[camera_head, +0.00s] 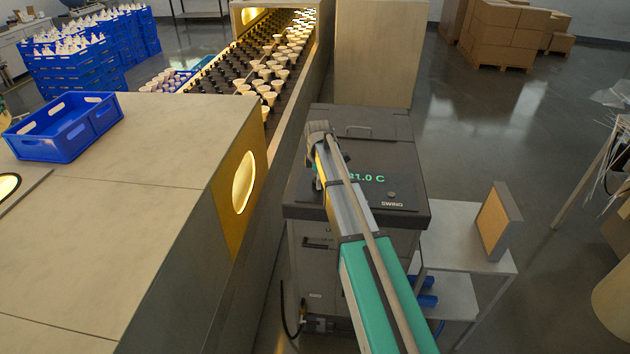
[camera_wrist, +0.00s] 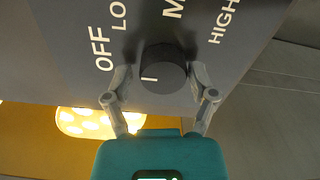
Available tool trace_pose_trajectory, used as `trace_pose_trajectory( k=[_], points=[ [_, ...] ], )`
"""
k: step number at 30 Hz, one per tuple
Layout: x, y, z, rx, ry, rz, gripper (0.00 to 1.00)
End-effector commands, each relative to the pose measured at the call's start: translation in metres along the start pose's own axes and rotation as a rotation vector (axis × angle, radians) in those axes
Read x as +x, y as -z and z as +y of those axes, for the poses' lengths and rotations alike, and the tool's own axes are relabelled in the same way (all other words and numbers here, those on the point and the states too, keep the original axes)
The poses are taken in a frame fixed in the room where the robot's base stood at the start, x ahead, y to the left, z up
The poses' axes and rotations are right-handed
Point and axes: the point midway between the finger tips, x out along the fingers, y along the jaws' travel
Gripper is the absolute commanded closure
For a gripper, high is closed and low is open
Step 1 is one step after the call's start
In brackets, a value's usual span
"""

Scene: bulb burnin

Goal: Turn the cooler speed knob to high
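The dark round speed knob (camera_wrist: 165,72) sits on the cooler's grey panel in the wrist view. Its white mark is on the left part of its face, on the side of the OFF label (camera_wrist: 103,48). LO and M labels, both cut off, and HIGH (camera_wrist: 223,20) run around it to the right. My gripper (camera_wrist: 161,73) has one finger on each side of the knob. The fingers look open, with a small gap at the left; contact on the right is unclear. In the head view my arm covers part of the cooler's top (camera_head: 405,160), and the knob cannot be made out.
The cooler's display (camera_head: 368,178) is partly covered by my arm, above a SWING label (camera_head: 392,204). A bench (camera_head: 120,180) with a blue crate (camera_head: 64,127) stands left. A small shelf (camera_head: 455,235) with a framed panel (camera_head: 497,222) stands right.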

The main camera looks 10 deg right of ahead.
Motion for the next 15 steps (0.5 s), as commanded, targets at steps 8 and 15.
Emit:
trace_pose_trajectory(
  k=[8,15],
  points=[
    [0.0,0.0,0.001,0.0,-0.002,0.0,0.89],
    [0.0,0.005,0.001,0.009,-0.003,0.001,0.89]
  ],
)
